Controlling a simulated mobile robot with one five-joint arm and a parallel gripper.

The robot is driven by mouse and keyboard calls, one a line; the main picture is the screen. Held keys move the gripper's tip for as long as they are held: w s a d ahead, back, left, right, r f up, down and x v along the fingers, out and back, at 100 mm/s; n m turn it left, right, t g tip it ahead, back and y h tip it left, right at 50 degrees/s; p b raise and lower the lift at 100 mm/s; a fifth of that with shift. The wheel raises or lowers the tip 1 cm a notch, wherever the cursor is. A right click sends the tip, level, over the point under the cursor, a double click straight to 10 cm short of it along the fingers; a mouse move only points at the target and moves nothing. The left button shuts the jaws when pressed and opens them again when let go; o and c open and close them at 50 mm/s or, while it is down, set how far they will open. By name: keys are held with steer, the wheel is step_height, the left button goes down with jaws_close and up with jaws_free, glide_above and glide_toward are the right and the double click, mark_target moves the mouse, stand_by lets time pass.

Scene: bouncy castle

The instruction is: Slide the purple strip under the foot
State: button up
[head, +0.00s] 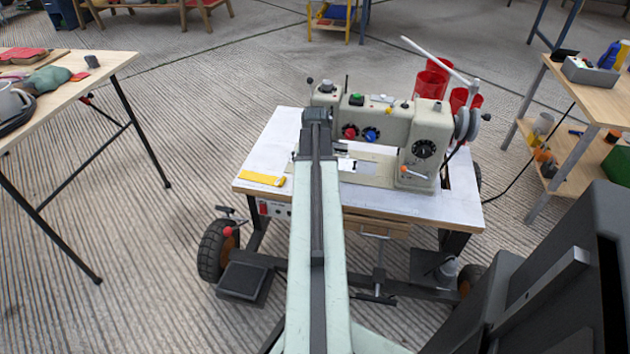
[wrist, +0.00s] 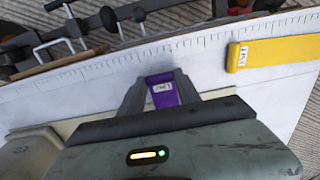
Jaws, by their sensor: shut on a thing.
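A purple strip (wrist: 164,97) with a white label is held between the fingers of my gripper (wrist: 160,86) in the wrist view. The gripper is shut on it, over the white table top. In the head view my arm hides the strip and most of the gripper. The beige sewing machine (head: 421,143) stands on a wheeled white table (head: 277,142), just beyond and right of my arm's end. I cannot make out its foot in either view. Whether the strip touches the table cannot be told.
A yellow strip (head: 262,178) lies at the table's front left; it also shows in the wrist view (wrist: 272,52). Red cups (head: 432,84) and a thread stand are behind the machine. Side tables stand left (head: 110,62) and right (head: 562,78).

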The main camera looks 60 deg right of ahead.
steer(key=o, duration=1.1)
steer(key=shift+c, duration=0.2)
step_height(320, 180, up, 8)
steer(key=p, duration=0.8)
steer(key=shift+f, duration=0.1)
steer(key=shift+w+a, duration=0.1)
steer(key=shift+w, duration=0.05)
